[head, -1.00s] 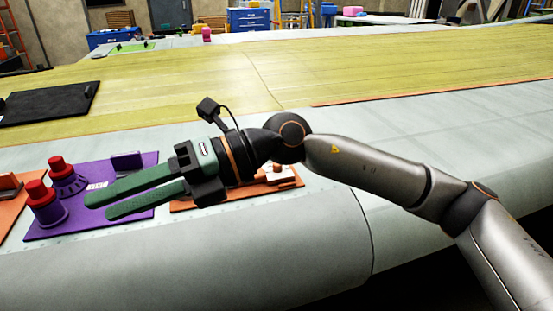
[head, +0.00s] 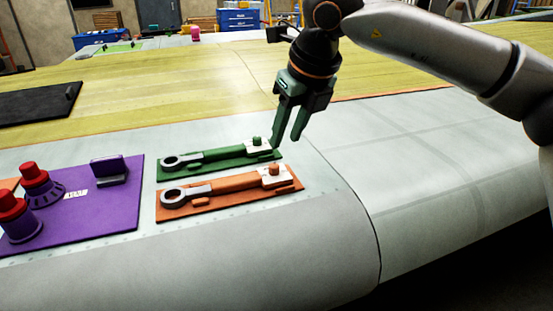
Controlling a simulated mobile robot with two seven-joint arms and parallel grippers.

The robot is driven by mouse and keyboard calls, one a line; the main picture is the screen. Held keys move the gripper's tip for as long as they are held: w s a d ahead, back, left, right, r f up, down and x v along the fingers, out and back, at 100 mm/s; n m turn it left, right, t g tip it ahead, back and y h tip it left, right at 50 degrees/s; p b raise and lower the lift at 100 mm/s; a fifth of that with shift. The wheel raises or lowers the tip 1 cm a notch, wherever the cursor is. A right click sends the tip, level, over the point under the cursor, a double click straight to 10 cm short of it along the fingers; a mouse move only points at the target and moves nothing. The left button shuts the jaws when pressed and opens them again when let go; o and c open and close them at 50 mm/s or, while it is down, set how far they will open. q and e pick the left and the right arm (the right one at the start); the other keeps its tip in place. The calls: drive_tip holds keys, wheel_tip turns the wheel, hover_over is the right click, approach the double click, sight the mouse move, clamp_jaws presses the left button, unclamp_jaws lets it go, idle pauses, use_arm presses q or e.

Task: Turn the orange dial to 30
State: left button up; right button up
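An orange-handled wrench (head: 228,184) lies on an orange plate (head: 180,213), its grey ring end to the left. The orange dial (head: 273,169) stands on a white block at the wrench's right end. The numbers on the dial's scale are too small to read. My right gripper (head: 286,142) hangs fingers down, open and empty, a little behind and to the right of the orange dial in the picture. Its left fingertip appears close to the right end of the green plate. My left gripper is out of view.
A green wrench (head: 220,154) with a green dial (head: 257,142) lies on a green plate (head: 175,178) just behind the orange one. A purple plate (head: 105,220) with red-topped fixtures (head: 34,173) is at the left. The grey wing surface at right is clear.

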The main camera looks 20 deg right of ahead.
sight(275, 166)
drive_tip(key=x, duration=0.8)
drive_tip(key=shift+a+f+p, duration=0.1)
drive_tip(key=shift+p, duration=0.25)
clamp_jaws()
